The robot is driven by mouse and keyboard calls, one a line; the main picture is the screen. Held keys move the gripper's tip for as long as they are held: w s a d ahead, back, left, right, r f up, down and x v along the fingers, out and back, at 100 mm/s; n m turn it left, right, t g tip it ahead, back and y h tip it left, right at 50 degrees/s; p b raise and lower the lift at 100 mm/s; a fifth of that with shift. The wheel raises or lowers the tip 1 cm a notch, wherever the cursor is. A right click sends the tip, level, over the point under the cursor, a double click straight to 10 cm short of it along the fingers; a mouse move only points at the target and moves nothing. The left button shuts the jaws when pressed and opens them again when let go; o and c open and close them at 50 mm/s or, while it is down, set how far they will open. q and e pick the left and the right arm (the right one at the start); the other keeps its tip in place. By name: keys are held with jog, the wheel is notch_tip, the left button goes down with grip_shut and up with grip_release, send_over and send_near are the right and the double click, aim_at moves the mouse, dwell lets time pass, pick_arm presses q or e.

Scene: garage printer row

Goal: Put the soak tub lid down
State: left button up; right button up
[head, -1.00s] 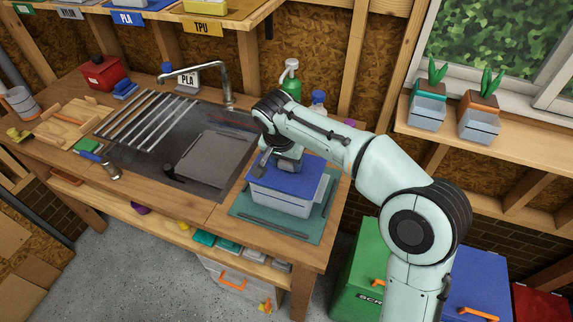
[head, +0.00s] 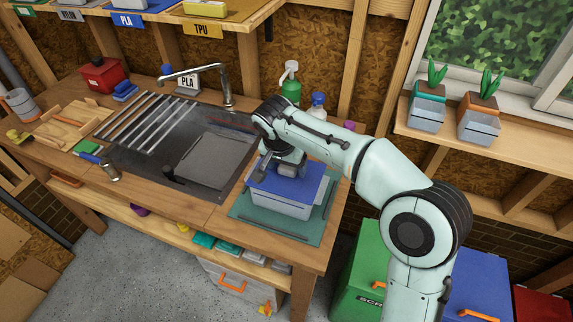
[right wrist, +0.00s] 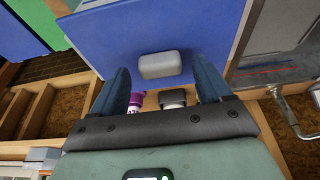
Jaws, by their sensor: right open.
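The soak tub lid (head: 283,180) is a flat blue panel over the pale grey tub (head: 282,205), which stands on a green mat at the bench's right end. Whether the lid sits fully flush on the rim I cannot tell. In the right wrist view the lid (right wrist: 160,28) fills the upper middle, with its grey handle (right wrist: 160,65) between my fingers. My right gripper (right wrist: 163,78) is open, with a gap between each finger and the handle. In the head view my right gripper (head: 287,168) is just above the lid and partly hides it. My left gripper is not in view.
Left of the tub is a sink with a grey panel (head: 212,160), drying bars (head: 148,120) and a faucet (head: 226,90). A green bottle (head: 290,88) stands behind the tub. The green mat (head: 243,208) has thin dark bars along its edges.

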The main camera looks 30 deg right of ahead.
aim_at(281, 185)
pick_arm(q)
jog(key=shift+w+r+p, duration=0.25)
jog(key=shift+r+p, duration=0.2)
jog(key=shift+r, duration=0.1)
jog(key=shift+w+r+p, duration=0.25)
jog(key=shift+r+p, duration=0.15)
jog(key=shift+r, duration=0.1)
pick_arm(e)
jog(key=v, duration=1.1)
jog(key=shift+r, duration=0.2)
